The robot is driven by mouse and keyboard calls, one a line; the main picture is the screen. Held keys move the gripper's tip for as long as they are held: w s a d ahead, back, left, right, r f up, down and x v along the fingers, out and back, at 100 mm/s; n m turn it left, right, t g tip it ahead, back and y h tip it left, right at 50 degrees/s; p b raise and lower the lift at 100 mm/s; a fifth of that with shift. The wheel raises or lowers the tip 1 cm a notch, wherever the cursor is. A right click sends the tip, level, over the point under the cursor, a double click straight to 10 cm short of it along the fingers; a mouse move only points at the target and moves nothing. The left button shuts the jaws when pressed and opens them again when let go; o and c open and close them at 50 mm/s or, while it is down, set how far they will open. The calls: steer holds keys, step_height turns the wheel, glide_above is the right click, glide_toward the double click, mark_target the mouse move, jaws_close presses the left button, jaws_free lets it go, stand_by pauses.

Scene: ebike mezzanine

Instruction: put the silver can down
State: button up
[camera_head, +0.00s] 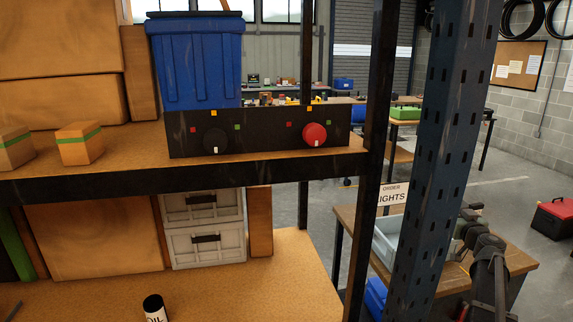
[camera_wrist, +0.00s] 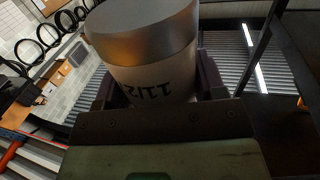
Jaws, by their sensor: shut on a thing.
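The silver can (camera_wrist: 145,38) fills the upper middle of the wrist view. It has a smooth metal band and a pale label with dark printing that appears upside down. My gripper (camera_wrist: 158,88) is shut on it, with a dark finger on each side. In the head view my dark arm shows at the lower right, beside the blue perforated post. I cannot make out the can there, and what lies directly beneath it is hidden.
A shelf (camera_head: 110,185) carries a blue bin (camera_head: 195,65), a black panel with knobs (camera_head: 260,130) and small boxes. A black oil can (camera_head: 154,308) stands on the lower shelf (camera_head: 270,270). A blue post (camera_head: 430,150) stands before a wooden table (camera_head: 515,260) with a grey tray (camera_head: 388,240).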

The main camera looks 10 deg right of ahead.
steer(key=shift+f, duration=0.1)
step_height(320, 180, down, 20)
steer(key=b, duration=2)
steer(key=shift+r, duration=0.3)
steer(key=shift+f, duration=0.2)
steer(key=o, duration=1.1)
steer(key=s, duration=0.3)
steer(key=s+a, duration=0.1)
steer(key=s, duration=0.6)
steer(key=shift+s+a, duration=0.3)
steer(key=shift+s, duration=0.05)
steer(key=shift+o, duration=0.4)
